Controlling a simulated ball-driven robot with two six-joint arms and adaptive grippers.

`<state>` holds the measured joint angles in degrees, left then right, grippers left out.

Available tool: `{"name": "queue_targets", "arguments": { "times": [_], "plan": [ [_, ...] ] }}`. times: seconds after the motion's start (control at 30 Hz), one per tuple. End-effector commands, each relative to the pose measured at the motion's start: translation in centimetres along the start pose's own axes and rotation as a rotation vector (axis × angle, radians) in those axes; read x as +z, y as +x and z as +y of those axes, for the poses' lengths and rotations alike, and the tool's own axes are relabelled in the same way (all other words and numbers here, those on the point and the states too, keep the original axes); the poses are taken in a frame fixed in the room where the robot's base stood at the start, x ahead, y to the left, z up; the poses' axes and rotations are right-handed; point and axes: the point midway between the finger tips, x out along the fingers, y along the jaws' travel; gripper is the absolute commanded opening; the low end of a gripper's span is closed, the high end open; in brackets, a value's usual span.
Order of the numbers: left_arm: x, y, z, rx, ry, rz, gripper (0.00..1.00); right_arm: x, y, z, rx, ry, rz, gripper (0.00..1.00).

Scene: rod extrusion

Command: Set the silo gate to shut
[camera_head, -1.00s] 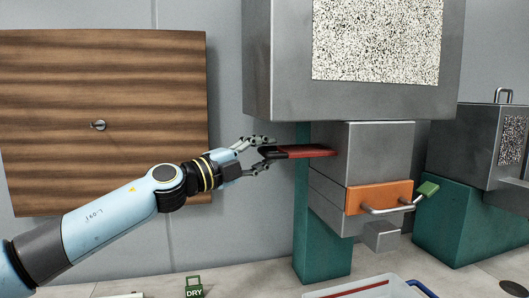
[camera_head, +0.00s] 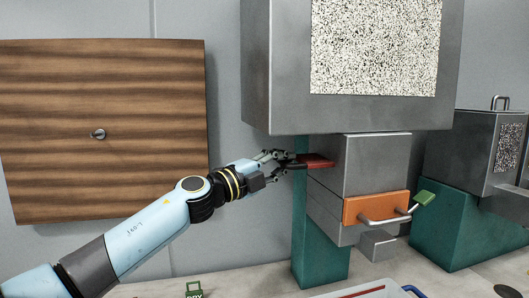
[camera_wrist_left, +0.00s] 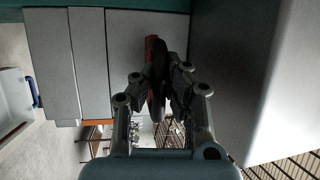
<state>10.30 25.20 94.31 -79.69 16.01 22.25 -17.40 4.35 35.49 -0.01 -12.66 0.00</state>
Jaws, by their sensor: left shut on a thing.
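The silo gate (camera_head: 318,161) is a flat red slide with a dark grip, entering the left side of the grey block under the silo (camera_head: 260,80). A short length of red still shows outside the block. My left gripper (camera_head: 288,161) is shut on the dark grip, just left of the block. In the left wrist view the dark grip (camera_wrist_left: 160,85) stands between my fingers, with a red strip (camera_wrist_left: 150,65) of the gate beside it. The gate's inner end is hidden in the block. My right gripper is not in view.
An orange-fronted drawer (camera_head: 375,207) with a metal handle and green tab sits below the gate. A teal stand (camera_head: 315,270) supports the block. A wooden panel (camera_head: 100,180) hangs at left. A second grey hopper (camera_head: 470,150) stands at right. A tray (camera_head: 360,292) lies in front.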

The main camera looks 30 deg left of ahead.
Motion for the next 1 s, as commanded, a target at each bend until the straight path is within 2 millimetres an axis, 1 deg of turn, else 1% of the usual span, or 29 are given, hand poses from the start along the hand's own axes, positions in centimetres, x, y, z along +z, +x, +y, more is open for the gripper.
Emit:
{"name": "queue_targets", "arguments": {
  "times": [0.03, 0.17, 0.47, 0.5, 0.7, 1.0],
  "plan": [
    [-0.4, 1.0, -0.1, 0.0, -0.01, -0.001, 0.0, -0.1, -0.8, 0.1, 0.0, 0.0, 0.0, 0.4],
    [-1.0, 2.1, 0.4, 0.002, -0.007, 0.002, 0.0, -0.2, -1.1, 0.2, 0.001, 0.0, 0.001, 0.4],
    [-1.1, 2.2, 0.7, 0.004, -0.004, 0.004, 0.0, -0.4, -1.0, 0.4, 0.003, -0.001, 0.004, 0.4],
    [-1.1, 2.2, 0.7, 0.004, -0.004, 0.004, 0.09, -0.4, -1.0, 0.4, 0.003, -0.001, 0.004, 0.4],
    [-1.1, 2.2, 0.6, 0.002, -0.002, 0.003, 0.35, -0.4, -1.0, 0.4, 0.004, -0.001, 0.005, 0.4],
    [-1.0, 2.1, 0.5, 0.001, 0.0, 0.002, 0.36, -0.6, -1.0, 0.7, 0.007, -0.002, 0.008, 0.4]
  ]
}}
